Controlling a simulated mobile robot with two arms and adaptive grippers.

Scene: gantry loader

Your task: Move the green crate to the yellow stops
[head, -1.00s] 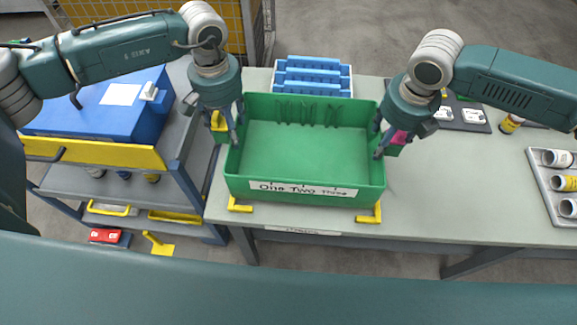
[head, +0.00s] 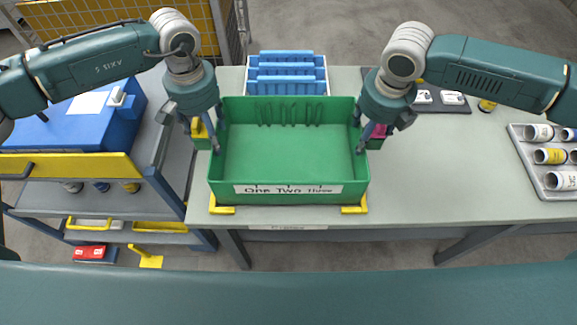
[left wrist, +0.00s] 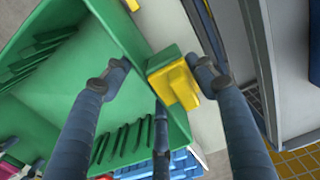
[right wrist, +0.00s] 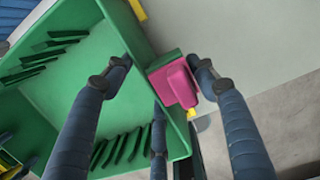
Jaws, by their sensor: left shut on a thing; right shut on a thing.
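The green crate (head: 290,170) stands level on the grey table (head: 430,180), its label "One Two Three" facing me. Two yellow stops, left (head: 221,210) and right (head: 354,209), sit at its front corners; I cannot tell whether the crate touches them. My left gripper (head: 205,138) is shut on the crate's left side at the yellow handle (left wrist: 173,78). My right gripper (head: 370,138) is shut on the right side at the pink handle (right wrist: 174,84). In both wrist views the fingers straddle the wall and handle. The crate is empty.
A blue rack (head: 286,72) stands behind the crate. A cart with a blue case (head: 60,125) is at the left. A tray of jars (head: 545,185) and a dark mat (head: 455,105) lie at the right. The table right of the crate is clear.

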